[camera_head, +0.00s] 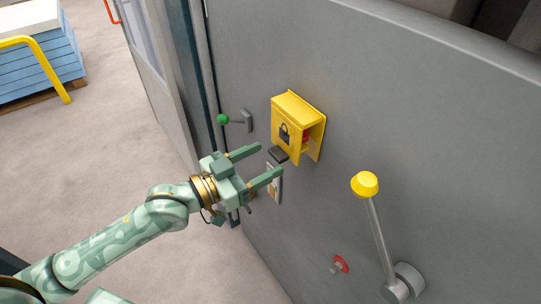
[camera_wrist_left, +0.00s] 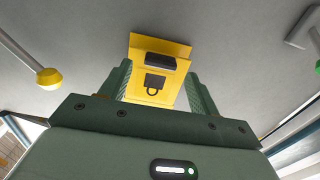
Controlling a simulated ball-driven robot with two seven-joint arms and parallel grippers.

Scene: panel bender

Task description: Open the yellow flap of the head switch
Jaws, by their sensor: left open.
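The head switch is a yellow box (camera_head: 312,122) on the grey machine panel. Its yellow flap (camera_head: 284,142), marked with a black padlock, hangs down over the front; a red part (camera_head: 306,137) shows behind it through the side. A dark handle (camera_head: 278,155) sticks out at the flap's lower edge. My left gripper (camera_head: 270,160) is open and empty, its two fingertips pointing at the handle from the left, just short of it or beside it. In the left wrist view the flap (camera_wrist_left: 150,96) and the handle (camera_wrist_left: 160,61) show between the spread fingers. My right gripper is not in view.
A lever with a yellow knob (camera_head: 365,184) stands out from the panel at right, with a red-ringed part (camera_head: 340,264) below. A green-knobbed lever (camera_head: 222,119) is left of the box. Blue stacked sheets (camera_head: 38,67) and a yellow rail (camera_head: 52,73) are at far left.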

